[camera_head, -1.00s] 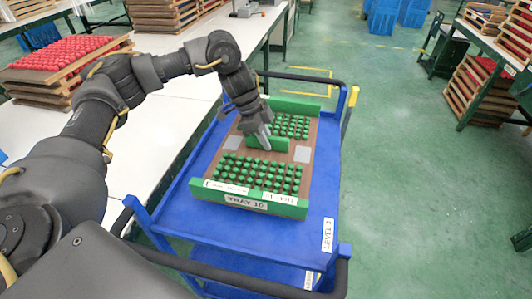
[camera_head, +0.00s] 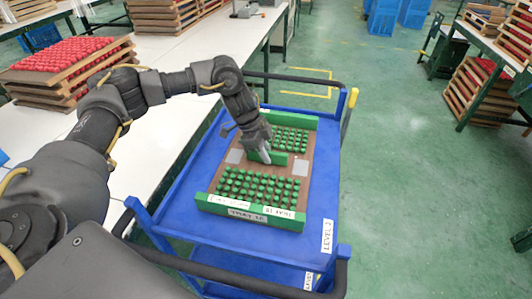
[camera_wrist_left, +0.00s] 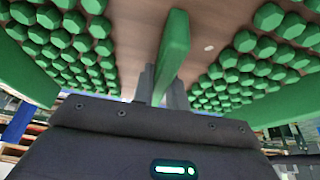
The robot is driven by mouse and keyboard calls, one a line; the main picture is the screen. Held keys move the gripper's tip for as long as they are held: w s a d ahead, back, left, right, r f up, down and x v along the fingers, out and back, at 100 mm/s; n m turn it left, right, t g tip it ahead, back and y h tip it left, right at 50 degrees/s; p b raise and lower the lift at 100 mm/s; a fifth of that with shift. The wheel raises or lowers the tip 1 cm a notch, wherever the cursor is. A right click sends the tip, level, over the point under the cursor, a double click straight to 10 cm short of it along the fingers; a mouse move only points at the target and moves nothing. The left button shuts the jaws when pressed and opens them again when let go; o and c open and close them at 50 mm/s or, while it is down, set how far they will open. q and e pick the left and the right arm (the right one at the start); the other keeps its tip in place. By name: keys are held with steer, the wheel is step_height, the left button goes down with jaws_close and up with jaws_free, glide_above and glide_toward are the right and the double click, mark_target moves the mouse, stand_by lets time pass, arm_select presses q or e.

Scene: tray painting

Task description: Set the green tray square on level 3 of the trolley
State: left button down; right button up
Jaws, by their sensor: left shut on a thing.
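The green tray (camera_head: 255,213) has green end walls, a brown board, rows of green pieces and a front label that seems to read TRAY 10. It is over the top deck of the blue trolley (camera_head: 322,205), whose label (camera_head: 327,236) seems to read LEVEL 3. My left gripper (camera_head: 268,158) is shut on the tray's green middle handle (camera_head: 279,159). The wrist view shows the handle (camera_wrist_left: 174,45) between the fingers. The tray's sides run roughly along the deck's sides. I cannot tell whether it touches the deck. My right gripper is out of view.
A white table (camera_head: 150,120) with stacked trays of red pieces (camera_head: 65,55) stands left of the trolley. Black handle bars (camera_head: 295,77) cross the trolley's ends. Bare deck shows around the tray.

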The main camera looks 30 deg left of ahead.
arm_select(q)
steer(key=c, duration=1.4)
jaws_free()
steer(key=shift+a+r, duration=0.1)
steer(key=shift+r, duration=0.2)
steer(key=b+v, duration=0.1)
steer(key=v, duration=0.9)
steer(key=shift+a+r, duration=0.15)
steer(key=shift+r, duration=0.1)
steer(key=shift+s+a+r, duration=0.15)
steer(key=shift+a+r, duration=0.05)
steer(key=shift+r, duration=0.25)
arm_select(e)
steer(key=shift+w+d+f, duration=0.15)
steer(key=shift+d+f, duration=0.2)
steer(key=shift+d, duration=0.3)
arm_select(q)
steer(key=shift+s+f, duration=0.1)
